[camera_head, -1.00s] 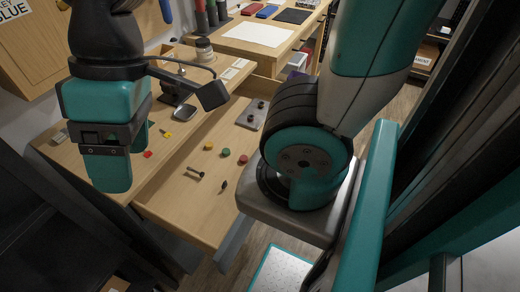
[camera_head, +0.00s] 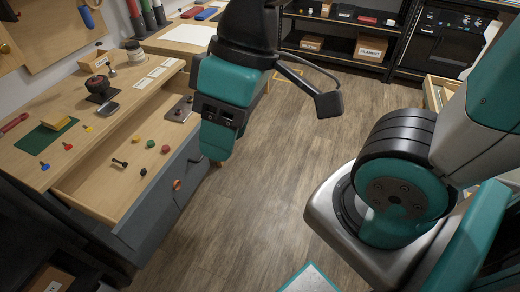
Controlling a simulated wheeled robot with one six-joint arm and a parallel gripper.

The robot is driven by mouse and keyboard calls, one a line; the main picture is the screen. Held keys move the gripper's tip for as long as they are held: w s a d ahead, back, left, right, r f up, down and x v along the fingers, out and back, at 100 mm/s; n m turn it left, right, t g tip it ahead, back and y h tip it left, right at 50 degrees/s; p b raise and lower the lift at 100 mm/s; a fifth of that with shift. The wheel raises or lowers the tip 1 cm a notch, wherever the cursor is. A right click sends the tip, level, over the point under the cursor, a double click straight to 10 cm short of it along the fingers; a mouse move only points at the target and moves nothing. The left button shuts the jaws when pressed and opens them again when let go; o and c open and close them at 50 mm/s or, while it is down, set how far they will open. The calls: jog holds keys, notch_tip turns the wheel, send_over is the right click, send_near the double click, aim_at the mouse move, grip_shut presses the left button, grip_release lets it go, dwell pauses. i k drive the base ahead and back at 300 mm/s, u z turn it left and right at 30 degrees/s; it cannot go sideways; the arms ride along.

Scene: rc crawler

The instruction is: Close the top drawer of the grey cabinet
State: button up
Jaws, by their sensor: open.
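The grey cabinet (camera_head: 148,238) stands at the left under a wooden worktop. Its top drawer (camera_head: 122,188) is pulled out, showing a pale wooden inside with small parts in it. A grey front with a reddish-brown knob (camera_head: 177,185) faces the open floor. My gripper (camera_head: 217,152) hangs fingers-down, to the right of the drawer in the picture, its tips near the drawer's far front corner. Nothing shows between the fingers. I cannot tell from this angle whether it touches the drawer.
The worktop (camera_head: 140,78) holds a green mat (camera_head: 46,137), small coloured parts and a dark stand. Wooden floor (camera_head: 265,190) lies open to the right of the cabinet. Shelves with boxes (camera_head: 370,47) and a black cabinet (camera_head: 436,45) stand at the back.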

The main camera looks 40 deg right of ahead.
aim_at(129, 203)
jog(key=z, duration=0.2)
jog(key=i, duration=1.25)
jog(key=z, duration=0.3)
jog(key=k, duration=0.8)
jog(key=u, duration=0.25)
